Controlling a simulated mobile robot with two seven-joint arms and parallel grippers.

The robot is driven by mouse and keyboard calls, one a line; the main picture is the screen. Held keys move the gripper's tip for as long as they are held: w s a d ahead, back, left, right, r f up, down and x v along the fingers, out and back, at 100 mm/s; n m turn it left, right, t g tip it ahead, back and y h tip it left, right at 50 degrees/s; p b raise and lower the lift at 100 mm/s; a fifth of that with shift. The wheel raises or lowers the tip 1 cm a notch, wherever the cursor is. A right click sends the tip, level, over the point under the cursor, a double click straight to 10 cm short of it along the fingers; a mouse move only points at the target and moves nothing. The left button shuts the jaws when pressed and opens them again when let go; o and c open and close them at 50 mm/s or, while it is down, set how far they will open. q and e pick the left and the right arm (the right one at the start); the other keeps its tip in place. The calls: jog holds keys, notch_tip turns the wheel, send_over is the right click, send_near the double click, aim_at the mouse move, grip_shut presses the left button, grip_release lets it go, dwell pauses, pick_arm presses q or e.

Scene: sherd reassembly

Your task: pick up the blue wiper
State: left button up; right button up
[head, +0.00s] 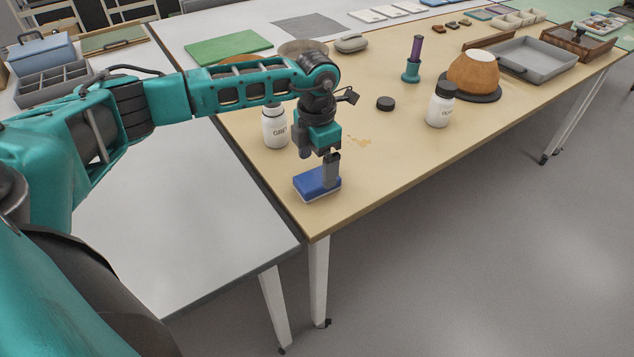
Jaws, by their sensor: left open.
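The blue wiper (312,186) is a small blue block with a pale underside. It lies on the wooden table near the table's front left corner. My left gripper (331,172) points down right at the wiper, and its fingers overlap the wiper's right part in the head view. The gripper is open. I cannot tell whether the fingers touch the wiper, and part of its top is hidden behind them. My right gripper is not in view.
A white jar (275,128) stands just behind the left wrist. Another white jar (439,108), a black lid (385,103) and a brown bowl (473,74) are farther right. A tan stain (360,141) marks the tabletop. The table's front edge (400,190) is close to the wiper.

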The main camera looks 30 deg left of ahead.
aim_at(317, 177)
pick_arm(q)
jog(key=f, duration=0.4)
jog(key=shift+s+d+f, duration=0.15)
jog(key=shift+s+f, duration=0.05)
jog(key=shift+f, duration=0.05)
jog(key=shift+c, duration=0.2)
jog(key=c, duration=1)
jog(key=shift+r, duration=0.1)
notch_tip(317, 177, up, 20)
jog(key=shift+p, duration=0.85)
